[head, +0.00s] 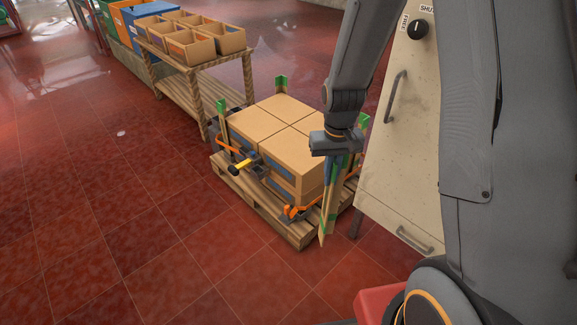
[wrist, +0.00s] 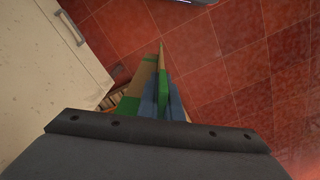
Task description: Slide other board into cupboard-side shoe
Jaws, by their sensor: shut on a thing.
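My gripper (head: 336,165) is shut on a wooden board (head: 328,215) with green ends. The board hangs upright below the gripper, in front of the pallet's near right corner, by the cupboard. In the wrist view the board (wrist: 163,75) runs away from me between the blue-grey fingers. An orange shoe-like fitting (head: 294,212) sits low at the near corner of the box stack, left of the board. Whether the board touches it cannot be told. Another orange fitting (head: 228,146) is on the left corner, where a green-topped board (head: 222,118) stands.
Cardboard boxes (head: 271,126) stand on a wooden pallet (head: 264,214). A yellow-handled tool (head: 240,167) juts from their left face. The cream cupboard (head: 405,135) is close on the right. The red tiled floor in front is clear.

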